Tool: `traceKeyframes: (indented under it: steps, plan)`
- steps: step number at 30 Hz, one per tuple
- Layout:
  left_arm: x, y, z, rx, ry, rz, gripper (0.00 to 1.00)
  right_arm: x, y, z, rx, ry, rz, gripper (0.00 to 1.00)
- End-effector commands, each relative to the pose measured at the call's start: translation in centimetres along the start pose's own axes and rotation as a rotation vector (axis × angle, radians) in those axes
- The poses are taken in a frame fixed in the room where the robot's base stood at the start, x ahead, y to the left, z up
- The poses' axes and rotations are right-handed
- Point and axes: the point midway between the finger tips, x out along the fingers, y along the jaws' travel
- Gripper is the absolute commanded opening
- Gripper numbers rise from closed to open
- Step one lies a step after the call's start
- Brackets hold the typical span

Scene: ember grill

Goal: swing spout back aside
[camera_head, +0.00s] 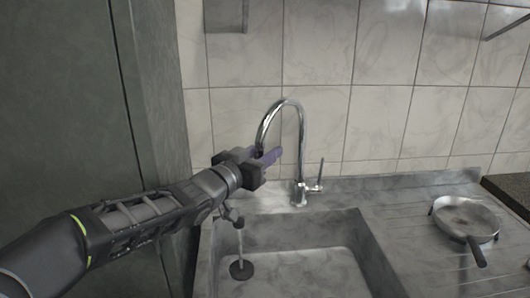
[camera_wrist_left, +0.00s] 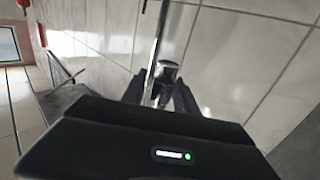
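The chrome spout (camera_head: 284,102) arches up from its base on the back ledge of the sink and curves down to the left. Its down-turned end is partly hidden behind my left gripper (camera_head: 271,156). In the left wrist view, the chrome pipe (camera_wrist_left: 159,40) runs down between the two dark fingers of my left gripper (camera_wrist_left: 160,97). The fingers stand apart, with a gap beside the pipe; contact is not clear. The faucet base (camera_wrist_left: 167,70) shows beyond them. My right gripper is in neither view.
The grey stone sink basin (camera_head: 372,250) lies below, with a dark round drain (camera_head: 241,270) and a thin pale vertical line above it. A pan (camera_head: 465,218) sits on the ribbed drainboard at right. A lever (camera_head: 321,172) stands beside the faucet base. A tall dark panel (camera_head: 60,100) stands left.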

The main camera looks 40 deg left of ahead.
Motion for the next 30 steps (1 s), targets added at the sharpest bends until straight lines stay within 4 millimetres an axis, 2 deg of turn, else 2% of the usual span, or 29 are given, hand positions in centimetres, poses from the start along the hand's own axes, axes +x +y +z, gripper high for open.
traceKeyframes:
  steps: [10, 14, 24, 30]
  plan:
    - [-0.1, 0.0, 0.0, 0.0, -0.001, 0.0, 0.42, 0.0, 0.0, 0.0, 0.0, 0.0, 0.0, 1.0]
    - [-0.8, -0.1, 0.0, 0.0, 0.0, -0.001, 0.42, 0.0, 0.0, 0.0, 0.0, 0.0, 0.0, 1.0]
    - [-5.7, 0.0, -0.2, -0.002, 0.003, -0.001, 0.42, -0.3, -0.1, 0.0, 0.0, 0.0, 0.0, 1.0]
    - [-7.5, 0.0, -0.1, -0.001, 0.001, 0.0, 0.42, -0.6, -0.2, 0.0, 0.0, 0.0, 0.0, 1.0]
